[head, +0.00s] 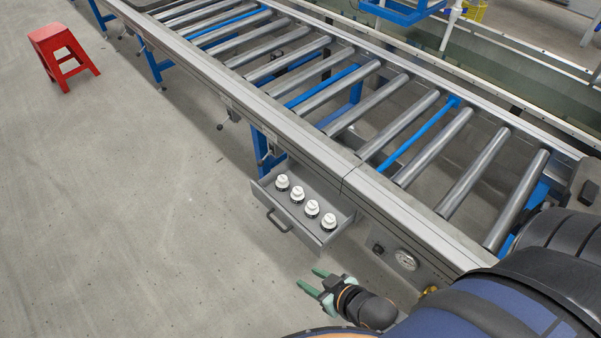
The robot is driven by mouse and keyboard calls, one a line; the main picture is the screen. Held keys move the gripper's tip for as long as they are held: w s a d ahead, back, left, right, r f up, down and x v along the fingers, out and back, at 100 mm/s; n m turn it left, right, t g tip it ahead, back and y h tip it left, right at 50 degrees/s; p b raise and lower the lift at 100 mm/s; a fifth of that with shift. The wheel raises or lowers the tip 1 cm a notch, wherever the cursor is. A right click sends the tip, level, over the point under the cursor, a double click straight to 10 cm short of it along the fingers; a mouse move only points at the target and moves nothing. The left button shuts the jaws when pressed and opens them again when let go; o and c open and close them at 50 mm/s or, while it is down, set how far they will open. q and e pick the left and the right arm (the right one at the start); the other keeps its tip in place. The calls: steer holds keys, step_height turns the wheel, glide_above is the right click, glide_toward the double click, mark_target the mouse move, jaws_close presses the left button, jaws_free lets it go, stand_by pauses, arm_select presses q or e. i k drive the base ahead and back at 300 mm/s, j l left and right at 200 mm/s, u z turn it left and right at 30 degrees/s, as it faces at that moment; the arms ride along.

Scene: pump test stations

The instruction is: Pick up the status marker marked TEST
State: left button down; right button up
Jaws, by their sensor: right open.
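Several white round status markers with dark bases stand in a row in an open grey drawer (268,201) under the conveyor. They are a far-left marker (282,183), a second (297,193), a third (312,208) and a nearest one (329,222). Their lettering is too small to read, so I cannot tell which is marked TEST. My right gripper (311,279), with green fingers, is open and empty, in front of and below the drawer in the picture, apart from the markers. My left gripper is not in view.
A roller conveyor (345,168) with a grey side rail runs diagonally above the drawer. The drawer has a dark handle (279,221) on its front. A round gauge (405,260) sits on the panel to the right. A red step stool (62,56) stands far left.

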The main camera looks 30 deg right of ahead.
mark_target(283, 183)
steer(key=z, duration=0.75)
steer(key=i+j+z, duration=0.25)
steer(key=i+j, duration=0.25)
steer(key=i, duration=0.15)
